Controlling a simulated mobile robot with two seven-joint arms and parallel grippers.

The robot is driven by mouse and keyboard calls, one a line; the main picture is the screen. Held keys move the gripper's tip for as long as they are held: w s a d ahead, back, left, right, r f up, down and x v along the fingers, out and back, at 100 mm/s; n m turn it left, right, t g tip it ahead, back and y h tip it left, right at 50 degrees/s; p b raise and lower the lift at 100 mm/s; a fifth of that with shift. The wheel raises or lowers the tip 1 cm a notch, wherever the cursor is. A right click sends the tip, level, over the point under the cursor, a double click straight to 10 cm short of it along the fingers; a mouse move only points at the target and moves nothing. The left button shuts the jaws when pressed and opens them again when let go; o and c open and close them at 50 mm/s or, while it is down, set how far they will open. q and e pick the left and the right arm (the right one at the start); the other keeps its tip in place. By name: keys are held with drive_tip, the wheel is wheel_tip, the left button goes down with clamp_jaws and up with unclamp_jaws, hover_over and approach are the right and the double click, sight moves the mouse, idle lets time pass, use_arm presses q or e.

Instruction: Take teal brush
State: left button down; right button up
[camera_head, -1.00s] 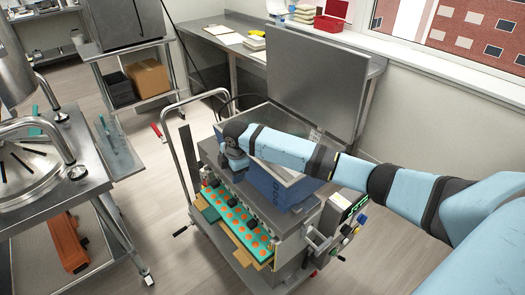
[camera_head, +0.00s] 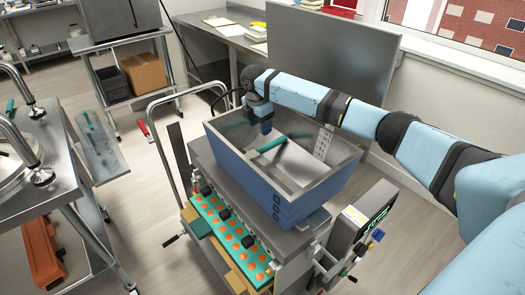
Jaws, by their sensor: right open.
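A teal brush (camera_head: 272,144), seen as a short teal bar, lies inside the open blue hopper (camera_head: 262,205) of the depositor. My right arm comes in from the right, and my right gripper (camera_head: 266,127) points down into the hopper. It is just behind and above the teal brush, close to its left end; I cannot tell whether they touch. The fingers look small and dark, and the jaws are open with nothing seen in them. Part of the brush may be hidden. My left gripper is not in view.
A teal mould tray (camera_head: 228,233) with orange spots sits at the depositor's front. A raised grey lid (camera_head: 330,70) stands behind the hopper. A control box (camera_head: 365,215) is on its right. A steel table (camera_head: 55,165) is at left.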

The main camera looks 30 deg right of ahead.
hover_over(263, 147)
drive_tip(key=f, duration=0.4)
drive_tip(key=shift+w+a+f, duration=0.1)
drive_tip(key=shift+a+f, duration=0.2)
drive_tip(key=shift+f, duration=0.05)
drive_tip(key=f, duration=0.5)
drive_tip(key=shift+d+f, duration=0.1)
drive_tip(key=shift+d, duration=0.15)
drive_tip(key=shift+s, duration=0.2)
drive_tip(key=c, duration=1)
